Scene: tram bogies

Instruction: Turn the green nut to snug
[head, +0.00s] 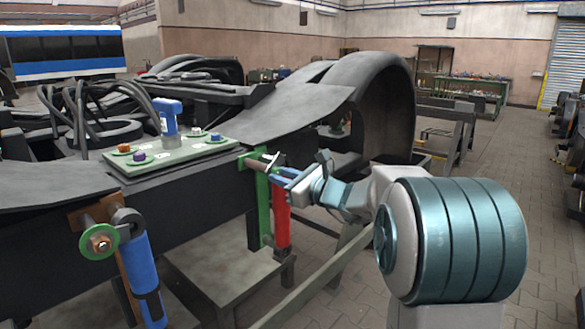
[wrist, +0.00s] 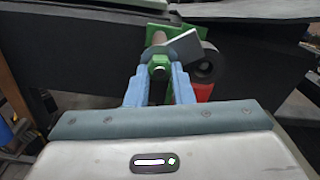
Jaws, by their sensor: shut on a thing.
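The green nut (wrist: 159,72) sits on the end of a stud that comes out of a green bracket (head: 262,205) on the bogie's side. My gripper (wrist: 158,80) has its two blue fingers on either side of the nut and is shut on it. In the head view my gripper (head: 280,172) reaches the bracket from the right, and its fingers hide the nut there. A flat grey tab (wrist: 182,46) stands tilted just behind the nut.
A red damper (head: 282,218) hangs right beside the bracket, close to my fingers. A blue damper (head: 143,275) hangs at the left. Open paved floor (head: 515,190) is at the right.

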